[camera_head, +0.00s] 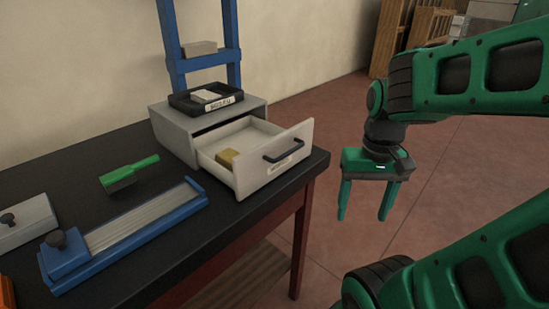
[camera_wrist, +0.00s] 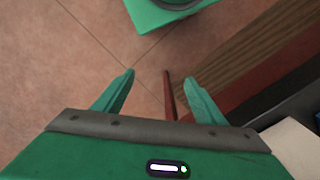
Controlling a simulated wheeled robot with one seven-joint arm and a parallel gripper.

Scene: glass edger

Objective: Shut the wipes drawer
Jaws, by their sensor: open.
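The wipes drawer (camera_head: 275,172) is pulled out of a pale grey cabinet (camera_head: 174,131) on the black table. Its front bears a dark bar handle (camera_head: 284,150) and a small label that I cannot read. A yellowish block (camera_head: 227,158) lies inside the drawer. My gripper (camera_head: 362,217) is open and empty, pointing down to the right of the drawer front, apart from it and beyond the table edge. In the wrist view my two green fingers (camera_wrist: 158,92) are spread over the floor, with nothing between them that I can tell is held.
A black tray (camera_head: 206,103) sits on the cabinet, before a blue rack (camera_head: 202,64). A green-handled brush (camera_head: 130,173) and a blue-ended metal fixture (camera_head: 140,225) lie left of the drawer. The table edge (camera_head: 270,206) runs below the drawer front. Open floor (camera_head: 440,190) lies to the right.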

